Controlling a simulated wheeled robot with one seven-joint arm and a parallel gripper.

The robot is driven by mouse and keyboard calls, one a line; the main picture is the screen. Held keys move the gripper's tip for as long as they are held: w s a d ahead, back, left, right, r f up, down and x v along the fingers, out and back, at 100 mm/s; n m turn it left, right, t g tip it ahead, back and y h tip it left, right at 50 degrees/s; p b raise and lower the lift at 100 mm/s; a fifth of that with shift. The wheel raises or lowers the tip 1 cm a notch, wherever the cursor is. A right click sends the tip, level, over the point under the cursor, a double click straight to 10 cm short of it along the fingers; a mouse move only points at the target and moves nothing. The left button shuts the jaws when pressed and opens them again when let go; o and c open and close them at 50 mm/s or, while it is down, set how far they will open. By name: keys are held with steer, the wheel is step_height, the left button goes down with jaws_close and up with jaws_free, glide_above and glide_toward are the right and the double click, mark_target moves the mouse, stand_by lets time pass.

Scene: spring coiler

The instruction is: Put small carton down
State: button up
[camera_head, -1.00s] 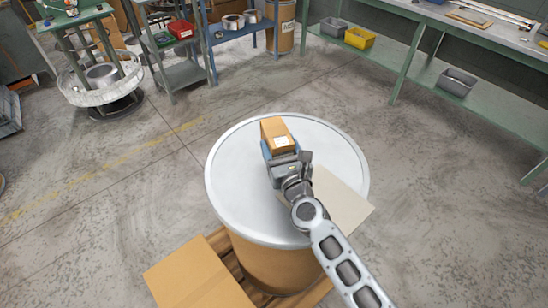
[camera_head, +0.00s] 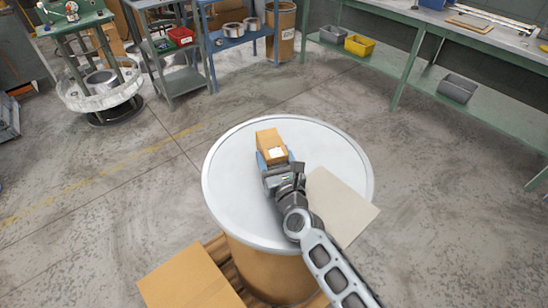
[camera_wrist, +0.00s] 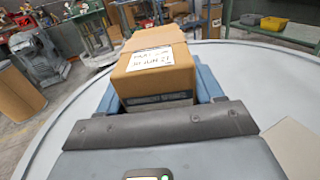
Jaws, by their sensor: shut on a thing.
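The small carton (camera_head: 270,144) is a brown box with a white label. My gripper (camera_head: 273,158) is shut on it, with its blue fingers along the carton's two sides. The carton is over the left-of-centre part of the grey drum lid (camera_head: 230,195). In the wrist view the carton (camera_wrist: 152,75) lies between the blue fingers, label up and end face towards the camera. The views do not clearly show whether its underside touches the lid.
A flat beige sheet (camera_head: 340,205) lies on the lid's right side and overhangs its edge. A larger carton (camera_head: 192,278) is beside the drum at lower left. A green bench (camera_head: 470,55) stands at right. The lid's left part is clear.

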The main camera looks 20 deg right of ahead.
steer(key=o, duration=1.5)
